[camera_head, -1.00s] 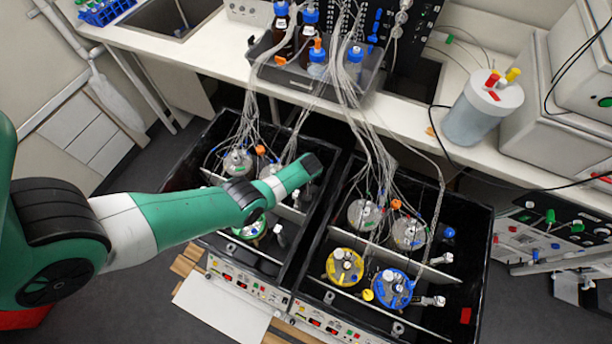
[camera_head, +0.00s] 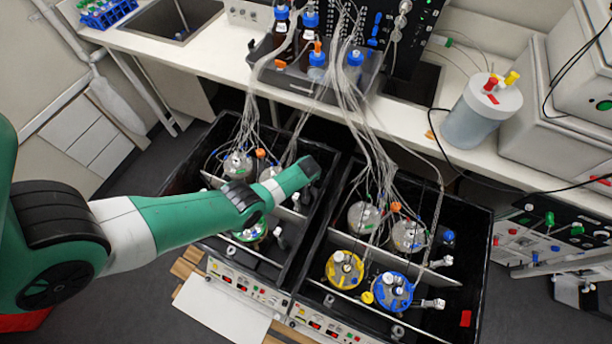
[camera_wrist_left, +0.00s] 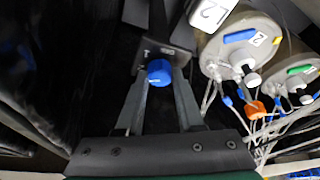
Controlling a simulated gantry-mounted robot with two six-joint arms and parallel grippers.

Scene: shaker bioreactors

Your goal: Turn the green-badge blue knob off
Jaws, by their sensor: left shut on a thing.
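In the left wrist view a small blue knob (camera_wrist_left: 159,72) sits on a dark bracket. The two dark fingers of my left gripper (camera_wrist_left: 161,83) reach it from below in the picture and are shut on it, one on each side. The knob's turned position cannot be told. A vessel lid with a green badge (camera_wrist_left: 300,70) shows at the right edge, beside a lid with a blue badge (camera_wrist_left: 240,36). In the head view my left arm reaches over the left black tray (camera_head: 187,172), and its gripper is hidden there. My right gripper is not in view.
The right black tray (camera_head: 478,275) holds several vessels, including a yellow-ringed one (camera_head: 344,268) and a blue-ringed one (camera_head: 393,291). Another blue knob (camera_head: 448,237) is there. Thin tubes (camera_head: 375,150) hang from the bench into both trays, close to my arm.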

